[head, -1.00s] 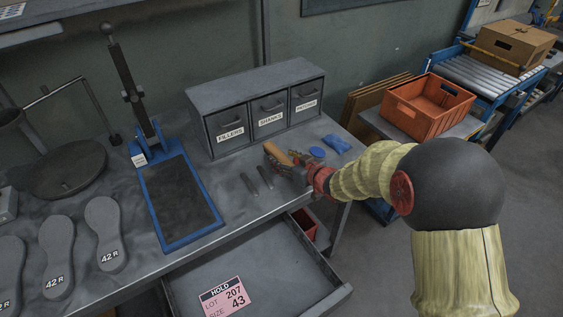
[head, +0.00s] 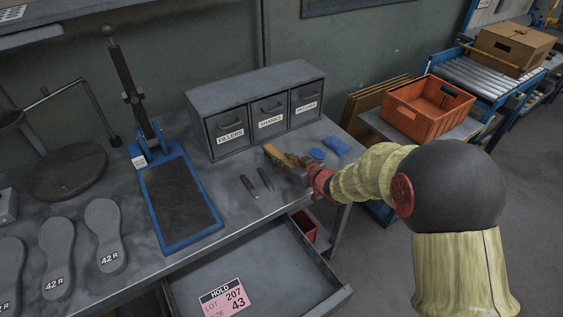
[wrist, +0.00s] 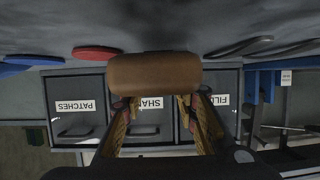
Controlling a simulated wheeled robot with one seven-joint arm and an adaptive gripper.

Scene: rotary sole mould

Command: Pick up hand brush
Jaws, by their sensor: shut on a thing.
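The hand brush (head: 279,154) has a tan wooden body and shows at the end of my arm in the head view, in front of the grey drawer cabinet. In the wrist view its wooden body (wrist: 155,74) lies across between my fingertips. My gripper (head: 296,168) is shut on the brush. The fingers also show in the wrist view (wrist: 160,112), one on each side below the wood. The bristles are hard to make out. Whether the brush touches the bench top I cannot tell for sure.
The cabinet (head: 257,84) with labelled drawers stands just behind. Two dark hand tools (head: 257,183) lie left of my gripper. An open drawer (head: 255,270) juts out below the bench front.

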